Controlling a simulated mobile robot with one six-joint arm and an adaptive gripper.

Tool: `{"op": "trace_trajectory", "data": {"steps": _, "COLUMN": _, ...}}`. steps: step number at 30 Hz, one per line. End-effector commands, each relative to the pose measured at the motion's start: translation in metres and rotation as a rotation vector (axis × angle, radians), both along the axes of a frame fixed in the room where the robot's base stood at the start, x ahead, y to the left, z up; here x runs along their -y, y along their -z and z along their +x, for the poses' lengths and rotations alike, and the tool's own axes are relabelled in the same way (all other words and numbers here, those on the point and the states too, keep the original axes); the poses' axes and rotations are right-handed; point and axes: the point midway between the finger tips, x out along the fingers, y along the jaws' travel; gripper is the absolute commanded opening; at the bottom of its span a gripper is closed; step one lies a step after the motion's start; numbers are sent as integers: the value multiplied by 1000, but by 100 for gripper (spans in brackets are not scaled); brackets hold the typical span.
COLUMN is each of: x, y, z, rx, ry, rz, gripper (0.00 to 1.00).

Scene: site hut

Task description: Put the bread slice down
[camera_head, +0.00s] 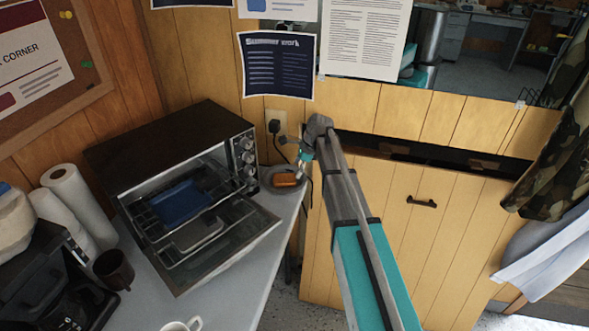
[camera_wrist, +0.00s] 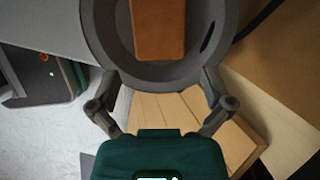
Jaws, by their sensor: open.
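The bread slice (camera_head: 286,180) is a small orange-brown slab. It lies on a round dark grey plate (camera_head: 266,182) at the right end of the counter, beside the toaster oven. In the wrist view the bread slice (camera_wrist: 158,28) lies flat inside the plate (camera_wrist: 160,73), with its far end cut off by the frame. My gripper (camera_wrist: 158,78) is open, its two fingers spread wide at the plate's near rim, with nothing between them but rim and background. In the head view my gripper (camera_head: 303,160) is small, just right of the plate, and partly hidden by my arm.
The toaster oven (camera_head: 165,150) stands open left of the plate, its glass door lowered, with a blue tray (camera_head: 180,203) inside. A wall outlet with a plug (camera_head: 274,127) is behind the plate. Paper towels (camera_head: 75,200), a dark mug (camera_head: 114,269) and a coffee maker are at left.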

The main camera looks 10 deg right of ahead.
Motion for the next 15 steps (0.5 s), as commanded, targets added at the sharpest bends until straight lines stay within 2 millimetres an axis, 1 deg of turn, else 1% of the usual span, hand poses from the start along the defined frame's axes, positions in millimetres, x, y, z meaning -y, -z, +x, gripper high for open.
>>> {"op": "trace_trajectory", "data": {"steps": 1, "x": 2, "y": -9, "z": 0, "rx": 0, "ry": 1, "rz": 0, "gripper": 100}}
{"op": "trace_trajectory", "data": {"steps": 15, "x": 18, "y": -47, "z": -1, "rx": 0, "ry": 1, "rz": 0, "gripper": 100}}
